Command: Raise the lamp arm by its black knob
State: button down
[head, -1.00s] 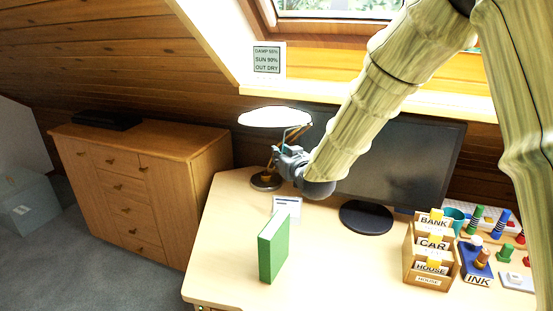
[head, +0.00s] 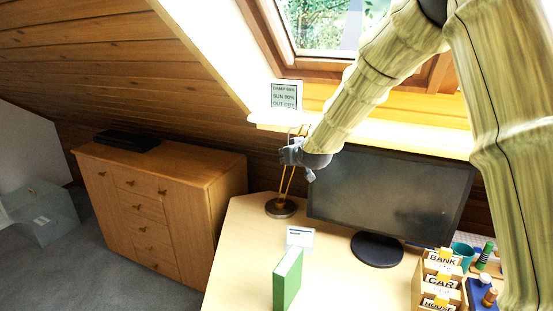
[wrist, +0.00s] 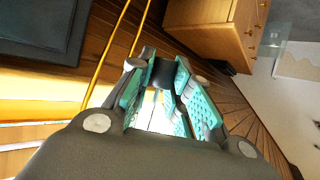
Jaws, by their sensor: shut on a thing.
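The desk lamp has a round dark base (head: 280,208) on the desk, thin yellow arm rods (head: 287,181) and a bright white shade (head: 272,119), now high above the base. My gripper (head: 288,154) is at the upper part of the lamp arm, just below the shade. In the wrist view, the teal-padded fingers of my gripper (wrist: 164,78) are closed around the black knob (wrist: 163,72). The yellow rods (wrist: 112,50) run beside the fingers, and the glowing shade (wrist: 157,115) shows between them. In the head view the knob is hidden by my gripper.
A dark monitor (head: 390,200) stands right of the lamp. A white card (head: 300,238) and a green book (head: 288,280) stand in front. A labelled card box (head: 425,300) is at right. A wooden dresser (head: 210,190) is at left. The sloped ceiling and window are close behind.

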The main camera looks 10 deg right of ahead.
jog(key=shift+w+r, duration=0.25)
jog(key=shift+r, duration=0.1)
jog(key=shift+r, duration=0.1)
jog(key=c, duration=1.3)
grip_release()
jog(key=shift+w, duration=0.15)
jog(key=shift+f, duration=0.2)
jog(key=shift+s, duration=0.2)
jog(key=shift+s+d+r, duration=0.1)
jog(key=shift+s+r, duration=0.15)
jog(key=shift+s, duration=0.3)
jog(key=v, duration=1)
jog(key=shift+s+r, duration=0.25)
jog(key=shift+d+r, duration=0.1)
